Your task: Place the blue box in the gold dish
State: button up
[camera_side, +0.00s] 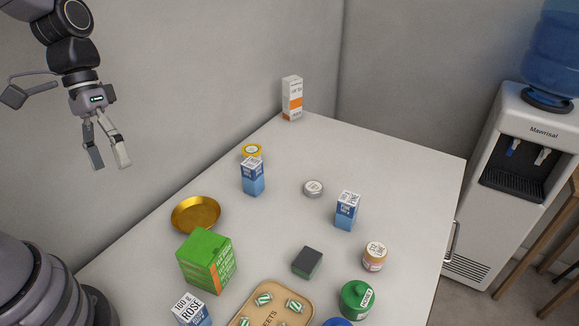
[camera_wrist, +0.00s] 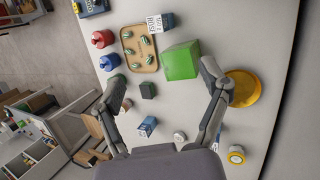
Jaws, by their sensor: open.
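Two blue-and-white boxes stand upright on the counter in the side view: a left blue box (camera_side: 253,183) behind the gold dish, and a right blue box (camera_side: 346,215). The right one also shows in the wrist view (camera_wrist: 147,126); the left one is mostly hidden there by a finger. The shallow round gold dish (camera_side: 196,214) is empty, near the counter's left edge; in the wrist view the dish (camera_wrist: 246,88) is partly behind the right finger. My gripper (camera_side: 110,165) is open and empty, high at the upper left, apart from everything.
A green box (camera_side: 206,262) stands close in front of the dish. A yellow-lidded jar (camera_side: 252,149) is just behind the left blue box. A round tin (camera_side: 313,188) lies between the blue boxes. A dark green block (camera_side: 307,262), jars and a sweets tray (camera_side: 247,312) fill the front.

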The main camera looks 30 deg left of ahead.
jog(key=d+f+n+g+h, duration=0.2)
jog(key=f+h, duration=0.1)
jog(key=f, duration=0.4)
jog(key=d+f+n+g+h, duration=0.2)
jog(key=d+f+h, duration=0.1)
jog(key=f, duration=0.3)
jog(key=n+h, duration=0.4)
jog(key=n, duration=0.1)
send_near(200, 320)
jog(key=shift+t, duration=0.4)
jog(key=s+d, duration=0.1)
jog(key=s, duration=0.1)
jog(key=s+d, duration=0.1)
jog(key=s, duration=0.1)
jog(key=shift+s+d+r, duration=0.1)
jog(key=shift+d+r, duration=0.25)
jog(key=n+t+h, duration=0.1)
jog(key=n, duration=0.1)
jog(key=d+f+n+t+h, duration=0.1)
jog(key=n, duration=0.1)
jog(key=shift+f+n+t, duration=0.2)
jog(key=shift+n+t, duration=0.2)
jog(key=n+t, duration=0.1)
jog(key=f+n+t+h, duration=0.1)
jog(key=n, duration=0.1)
jog(key=shift+d+f+t+h, duration=0.1)
jog(key=shift+d+t+h, duration=0.1)
jog(key=shift+t+h, duration=0.1)
jog(key=shift+n, duration=0.3)
jog(key=shift+d, duration=2.5)
